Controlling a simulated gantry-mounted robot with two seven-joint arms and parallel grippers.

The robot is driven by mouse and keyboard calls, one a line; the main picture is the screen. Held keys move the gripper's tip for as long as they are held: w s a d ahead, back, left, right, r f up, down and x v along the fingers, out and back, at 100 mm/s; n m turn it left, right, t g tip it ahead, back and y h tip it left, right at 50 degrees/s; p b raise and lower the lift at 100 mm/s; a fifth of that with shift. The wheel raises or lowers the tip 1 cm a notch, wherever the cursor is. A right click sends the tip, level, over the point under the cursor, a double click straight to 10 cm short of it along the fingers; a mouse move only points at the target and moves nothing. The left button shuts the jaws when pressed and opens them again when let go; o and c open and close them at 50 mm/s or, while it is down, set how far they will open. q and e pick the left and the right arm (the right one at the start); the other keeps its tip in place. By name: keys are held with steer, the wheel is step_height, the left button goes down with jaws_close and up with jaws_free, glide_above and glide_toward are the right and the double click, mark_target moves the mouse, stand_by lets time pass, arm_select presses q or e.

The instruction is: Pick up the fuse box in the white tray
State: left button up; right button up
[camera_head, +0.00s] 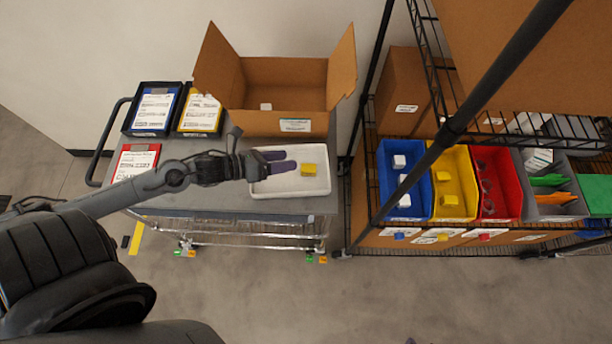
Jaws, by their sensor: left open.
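The white tray (318,187) lies on the grey cart top, in front of the open cardboard box. A small yellow block (308,170), which looks like the fuse box, sits in the tray right of its middle. My left gripper (290,160) reaches in from the left over the tray. Its two purple-tipped fingers are apart, one behind the other in the picture, and point right toward the yellow block. The fingertips appear a little left of the block, with nothing between them. Their height above the tray is hard to tell. My right gripper is not in view.
The open cardboard box (252,122) stands right behind the tray. Blue, yellow and red labelled binders or cases lie on the cart's left. Right of the cart, a black wire shelf holds a blue bin (418,190), a yellow bin (462,170) and a red bin (510,180).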

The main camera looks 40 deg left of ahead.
mark_target(302, 167)
arm_select(q)
steer(key=a+f+m+g+h+b, duration=0.1)
steer(key=f+m+b, duration=0.2)
steer(key=w+a+f+m+g+h+b, duration=0.1)
steer(key=a+f+m+b, duration=0.1)
steer(key=f+m+b, duration=0.1)
steer(key=a+f+m+g+h+b, duration=0.1)
steer(key=a+f+m+b, duration=0.1)
steer(key=m+b, duration=0.3)
steer(key=shift+w+f+g+h, duration=0.2)
steer(key=shift+f+g+h, duration=0.2)
steer(key=shift+f, duration=0.45)
steer(key=shift+w+d+f+b, duration=0.25)
steer(key=shift+w+b, duration=0.1)
steer(key=shift+b, duration=0.4)
steer(key=b+x, duration=0.3)
steer(key=shift+w+d+f, duration=0.1)
steer(key=shift+w+d, duration=0.1)
steer(key=shift+d, duration=0.05)
steer(key=shift+w+d+f, duration=0.1)
steer(key=shift+w+d, duration=0.2)
steer(key=shift+d, duration=0.05)
steer(key=shift+b, duration=0.3)
steer(key=shift+w+d+f+b, duration=0.3)
steer(key=shift+w+b, duration=0.1)
steer(key=shift+w+d+f+b, duration=0.25)
steer(key=shift+w+d+b, duration=0.1)
steer(key=shift+w+d, duration=0.1)
steer(key=shift+x, duration=1.25)
